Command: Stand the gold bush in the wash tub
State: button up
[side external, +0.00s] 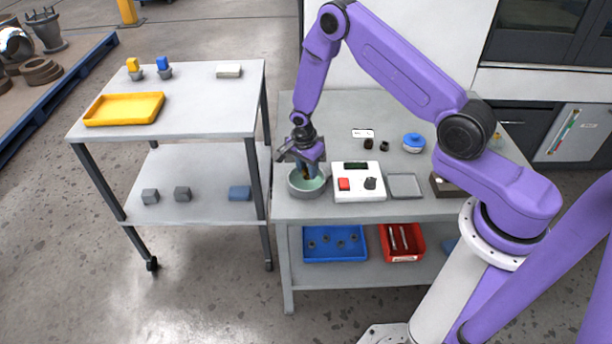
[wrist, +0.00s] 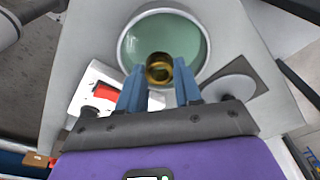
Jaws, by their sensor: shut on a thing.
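The wash tub (side external: 307,191) is a round grey bowl with a pale green inside. It stands at the front left of the main bench, and it also shows in the wrist view (wrist: 191,35). My gripper (side external: 307,176) points down over the tub's opening. In the wrist view my gripper (wrist: 159,76) has its two blue fingers shut on the gold bush (wrist: 159,68), a short ring with a dark bore. The bush appears within the tub's outline, near its rim on the gripper side. Whether it touches the tub floor cannot be told.
A white control box (side external: 359,194) with a red button stands close right of the tub. A grey square tray (side external: 404,185) and a blue-topped round container (side external: 413,143) are farther right. A side cart (side external: 195,110) with a yellow tray (side external: 124,109) stands left, across a narrow gap.

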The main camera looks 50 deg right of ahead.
aim_at(307, 185)
jog(key=shift+w+f, duration=0.2)
jog(key=shift+f, duration=0.05)
jog(key=shift+w+f, duration=0.1)
jog(key=shift+f, duration=1.55)
jog(key=o, duration=1.1)
jog(key=shift+f, duration=0.1)
